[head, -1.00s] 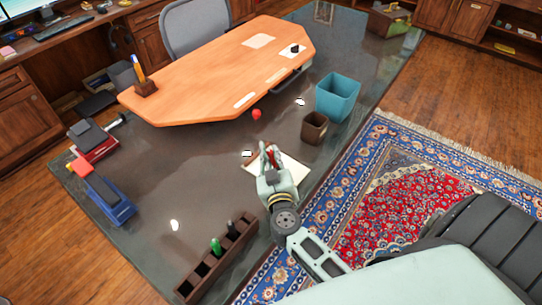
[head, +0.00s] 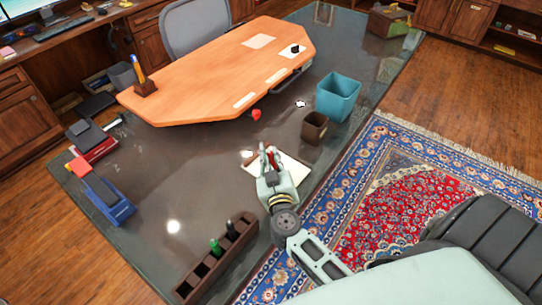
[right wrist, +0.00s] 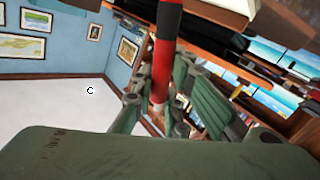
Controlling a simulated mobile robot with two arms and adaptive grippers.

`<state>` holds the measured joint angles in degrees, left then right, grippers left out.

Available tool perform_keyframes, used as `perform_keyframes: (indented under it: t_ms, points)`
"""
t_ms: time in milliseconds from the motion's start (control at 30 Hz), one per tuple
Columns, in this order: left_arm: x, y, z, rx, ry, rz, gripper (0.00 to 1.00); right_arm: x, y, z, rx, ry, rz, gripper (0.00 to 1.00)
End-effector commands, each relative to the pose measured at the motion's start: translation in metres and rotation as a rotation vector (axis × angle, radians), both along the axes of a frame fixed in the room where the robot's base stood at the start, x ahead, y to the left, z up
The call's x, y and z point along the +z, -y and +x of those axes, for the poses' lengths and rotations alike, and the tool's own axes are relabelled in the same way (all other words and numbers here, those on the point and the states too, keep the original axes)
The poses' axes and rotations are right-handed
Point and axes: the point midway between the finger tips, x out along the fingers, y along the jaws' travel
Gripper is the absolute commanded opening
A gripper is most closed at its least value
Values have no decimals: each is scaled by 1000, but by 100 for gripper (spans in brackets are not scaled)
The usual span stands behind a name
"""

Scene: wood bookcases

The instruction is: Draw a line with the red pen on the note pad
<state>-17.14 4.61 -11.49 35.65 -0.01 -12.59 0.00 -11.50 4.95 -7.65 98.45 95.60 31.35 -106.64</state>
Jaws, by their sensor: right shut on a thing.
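My right gripper (head: 269,162) is over the note pad (head: 293,172) in the head view, its fingers around the red pen (head: 273,158). In the right wrist view the red pen (right wrist: 163,60), with a black band near the top, stands between the fingers of my right gripper (right wrist: 170,105). The note pad is a pale sheet on the dark glossy table, partly hidden by the gripper. I cannot tell whether the pen tip touches the pad. My left gripper is not in view.
A dark pen box (head: 222,262) with a green and a black marker is at the front. A brown cup (head: 315,127) and a teal bin (head: 338,96) stand behind the pad. A blue tray (head: 110,202) lies at left. The table's middle left is clear.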

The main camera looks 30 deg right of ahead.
Motion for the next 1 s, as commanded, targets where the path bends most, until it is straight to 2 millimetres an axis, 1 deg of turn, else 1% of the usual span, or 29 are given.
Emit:
perform_keyframes:
  t_ms: [1000]
  points:
    - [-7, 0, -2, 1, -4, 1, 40, -10, 0, 0, 0, 0, 0, 0]
